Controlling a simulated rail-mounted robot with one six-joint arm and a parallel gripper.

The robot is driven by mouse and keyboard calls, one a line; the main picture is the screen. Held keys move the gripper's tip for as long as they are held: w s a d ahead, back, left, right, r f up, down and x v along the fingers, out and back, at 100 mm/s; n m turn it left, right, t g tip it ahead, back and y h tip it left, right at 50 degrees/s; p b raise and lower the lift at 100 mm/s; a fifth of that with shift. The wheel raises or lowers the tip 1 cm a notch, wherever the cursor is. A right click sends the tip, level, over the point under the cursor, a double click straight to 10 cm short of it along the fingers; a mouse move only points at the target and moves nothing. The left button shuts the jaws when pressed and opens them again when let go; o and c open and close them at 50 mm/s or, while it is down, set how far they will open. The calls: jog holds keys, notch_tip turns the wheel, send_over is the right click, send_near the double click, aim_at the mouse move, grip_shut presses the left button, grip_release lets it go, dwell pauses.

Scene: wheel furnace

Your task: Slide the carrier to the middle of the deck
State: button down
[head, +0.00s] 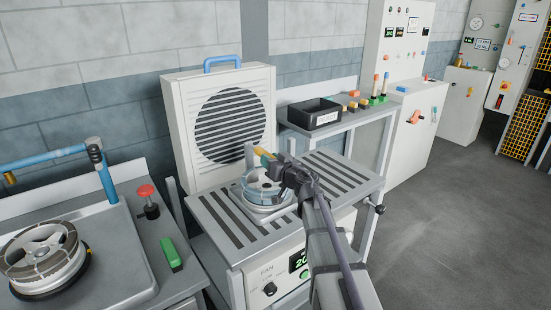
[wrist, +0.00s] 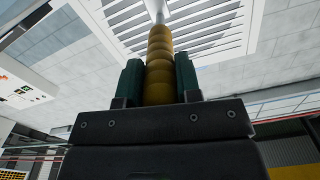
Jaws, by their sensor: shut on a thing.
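The carrier (head: 266,207) sits on the slatted deck (head: 335,172), close to its middle, below the fan. A spoked wheel with a bluish rim (head: 255,190) rests on it. My gripper (head: 272,162) is at the carrier's yellow handle, above the wheel. In the wrist view the ribbed yellow handle (wrist: 160,65) lies between the two green finger pads of my gripper (wrist: 160,85), which is shut on it. My gripper and arm hide the right part of the wheel and some of the deck. The wrist view does not show the wheel.
A white fan box (head: 222,125) with a blue handle stands behind the deck. A black bin (head: 314,113) is on a shelf at the back right. Another wheel (head: 42,255) lies on the left bench, near a red button (head: 147,193). Slatted deck is free around the carrier.

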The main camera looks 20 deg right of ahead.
jog(key=shift+s+a, duration=0.15)
jog(key=shift+a, duration=0.4)
jog(key=c, duration=0.7)
grip_release()
jog(key=shift+c, duration=0.2)
jog(key=v, duration=1)
jog(key=shift+s+d, duration=0.15)
jog(key=shift+s, duration=0.25)
